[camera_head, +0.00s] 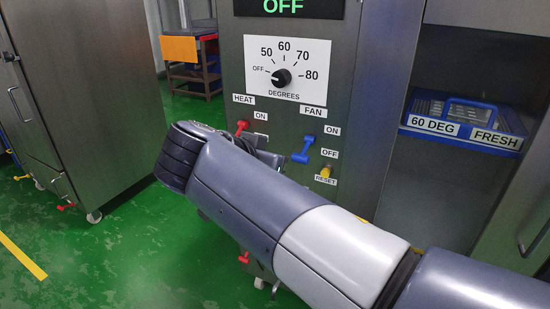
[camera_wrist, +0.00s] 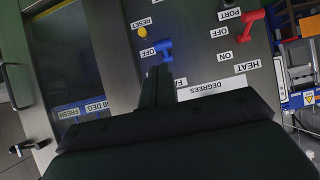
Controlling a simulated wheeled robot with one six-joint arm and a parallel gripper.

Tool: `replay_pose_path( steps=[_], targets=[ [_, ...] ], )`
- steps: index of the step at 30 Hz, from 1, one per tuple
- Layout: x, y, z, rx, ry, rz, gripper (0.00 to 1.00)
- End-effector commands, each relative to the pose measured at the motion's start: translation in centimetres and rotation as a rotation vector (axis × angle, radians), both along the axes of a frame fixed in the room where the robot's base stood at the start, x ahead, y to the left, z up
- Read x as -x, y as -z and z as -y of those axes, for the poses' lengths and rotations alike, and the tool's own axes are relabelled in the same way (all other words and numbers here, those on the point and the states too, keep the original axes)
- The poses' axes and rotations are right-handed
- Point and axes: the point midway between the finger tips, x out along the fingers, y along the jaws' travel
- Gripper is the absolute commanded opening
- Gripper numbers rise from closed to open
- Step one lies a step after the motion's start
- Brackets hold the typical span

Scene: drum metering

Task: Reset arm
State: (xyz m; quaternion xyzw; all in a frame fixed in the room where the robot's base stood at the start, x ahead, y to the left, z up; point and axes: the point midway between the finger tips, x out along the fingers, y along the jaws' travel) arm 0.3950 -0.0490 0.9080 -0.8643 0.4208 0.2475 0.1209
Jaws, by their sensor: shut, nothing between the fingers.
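My gripper (camera_wrist: 157,75) is shut and empty in the wrist view, its fingertips near the blue fan lever (camera_wrist: 163,48); I cannot tell whether they touch. In the head view my forearm mostly hides the gripper. The blue fan lever (camera_head: 303,149) stands between the ON and OFF labels there. The yellow reset button (camera_head: 325,171) is below the fan lever. The dial (camera_head: 281,77) points near OFF, and the display (camera_head: 283,7) reads OFF.
A blue tray (camera_head: 462,122) labelled 60 DEG and FRESH sits in the open bay at right. A steel cabinet (camera_head: 75,95) on casters stands at left. An orange-topped stand (camera_head: 190,60) is behind.

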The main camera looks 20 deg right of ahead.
Motion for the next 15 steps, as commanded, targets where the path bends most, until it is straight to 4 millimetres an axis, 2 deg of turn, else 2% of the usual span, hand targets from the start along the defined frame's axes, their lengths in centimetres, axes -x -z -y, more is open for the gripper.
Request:
replay_pose_path(
  steps=[15],
  targets=[
    [0.37, -0.17, -0.42, 0.000, 0.001, 0.000, 0.00]
  ],
)
